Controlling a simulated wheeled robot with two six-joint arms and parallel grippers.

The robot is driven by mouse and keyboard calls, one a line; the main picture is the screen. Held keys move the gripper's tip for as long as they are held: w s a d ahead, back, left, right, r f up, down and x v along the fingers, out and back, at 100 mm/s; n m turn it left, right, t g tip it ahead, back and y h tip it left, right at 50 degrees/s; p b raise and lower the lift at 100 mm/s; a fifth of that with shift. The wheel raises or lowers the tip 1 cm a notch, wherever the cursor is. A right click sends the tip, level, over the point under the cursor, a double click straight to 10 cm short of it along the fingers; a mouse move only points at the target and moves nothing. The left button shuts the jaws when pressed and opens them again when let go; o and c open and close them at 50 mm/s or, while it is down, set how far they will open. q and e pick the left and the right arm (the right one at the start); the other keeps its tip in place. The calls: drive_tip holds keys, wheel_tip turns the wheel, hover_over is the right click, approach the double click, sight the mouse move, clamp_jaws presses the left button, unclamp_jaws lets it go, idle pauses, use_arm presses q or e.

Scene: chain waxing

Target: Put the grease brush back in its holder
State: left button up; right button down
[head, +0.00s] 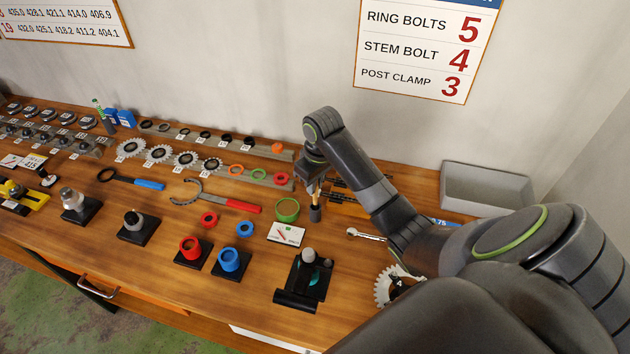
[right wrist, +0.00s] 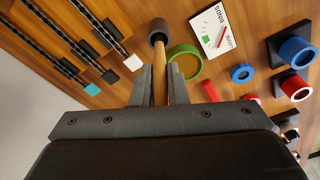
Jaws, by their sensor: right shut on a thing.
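The grease brush has a light wooden handle, seen in the head view (head: 316,193) and in the right wrist view (right wrist: 159,86). My right gripper (head: 314,184) is shut on this handle, with its fingers on either side of it in the right wrist view (right wrist: 155,88). A small dark cup, the holder (head: 316,214), is at the handle's lower end; it also shows in the right wrist view (right wrist: 158,38). The handle runs down to the cup and looks upright. The bristles are hidden, and I cannot tell how deep the brush sits. My left gripper is out of view.
A green ring (head: 287,209) and a small card (head: 286,234) lie left of the cup. Dark chains (right wrist: 72,38) lie on its other side. A black stand (head: 303,279) is nearer the front. A grey bin (head: 487,188) is at the back right.

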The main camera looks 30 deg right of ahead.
drive_tip(key=shift+f, duration=0.1)
idle(0.3)
drive_tip(key=shift+f+b, duration=0.35)
drive_tip(key=shift+f, duration=0.7)
drive_tip(key=c, duration=1.3)
unclamp_jaws()
drive_tip(key=shift+c, duration=0.2)
